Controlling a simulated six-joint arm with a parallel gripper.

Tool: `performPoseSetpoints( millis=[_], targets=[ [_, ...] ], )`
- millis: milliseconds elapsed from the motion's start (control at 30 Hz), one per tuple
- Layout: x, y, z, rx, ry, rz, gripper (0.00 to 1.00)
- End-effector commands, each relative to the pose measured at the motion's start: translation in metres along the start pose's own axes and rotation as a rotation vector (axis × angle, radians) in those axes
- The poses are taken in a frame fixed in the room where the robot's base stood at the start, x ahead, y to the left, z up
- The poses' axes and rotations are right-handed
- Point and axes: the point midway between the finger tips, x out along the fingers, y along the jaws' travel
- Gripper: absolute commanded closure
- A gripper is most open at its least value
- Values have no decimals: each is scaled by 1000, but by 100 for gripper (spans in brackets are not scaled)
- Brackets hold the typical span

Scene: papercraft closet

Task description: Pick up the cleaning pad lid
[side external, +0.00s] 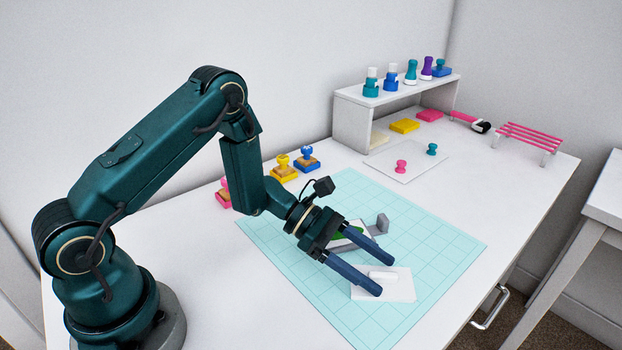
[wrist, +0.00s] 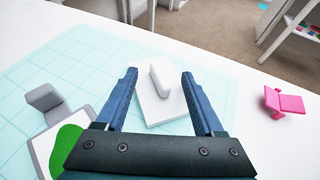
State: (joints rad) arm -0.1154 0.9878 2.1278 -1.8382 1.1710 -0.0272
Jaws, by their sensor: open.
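A white square slab with a raised white handle, which looks like the cleaning pad lid (side external: 402,290), rests on the cyan gridded mat (side external: 440,240). In the wrist view, the lid (wrist: 172,108) lies ahead of the palm, with its handle between the two blue fingertips. My gripper (side external: 385,275) is open, its long fingers pointing toward and reaching over the lid. In the wrist view, my gripper (wrist: 159,73) has a finger on each side of the handle, with space on both sides. I cannot tell whether a finger touches the slab.
A grey holder (side external: 382,223) with a white and green piece stands beside the fingers. It also shows in the wrist view (wrist: 42,100). A pink object (wrist: 284,101) lies to the right there. Several stamps and a shelf (side external: 350,122) stand at the back.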

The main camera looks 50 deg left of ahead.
Motion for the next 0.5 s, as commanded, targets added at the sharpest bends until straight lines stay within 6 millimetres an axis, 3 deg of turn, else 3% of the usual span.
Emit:
performPoseSetpoints(
  millis=[367, 500],
  targets=[
    [7, 0, 0, 0, 0, 0, 30],
    [6, 0, 0, 0, 0, 1, 84]
  ],
)
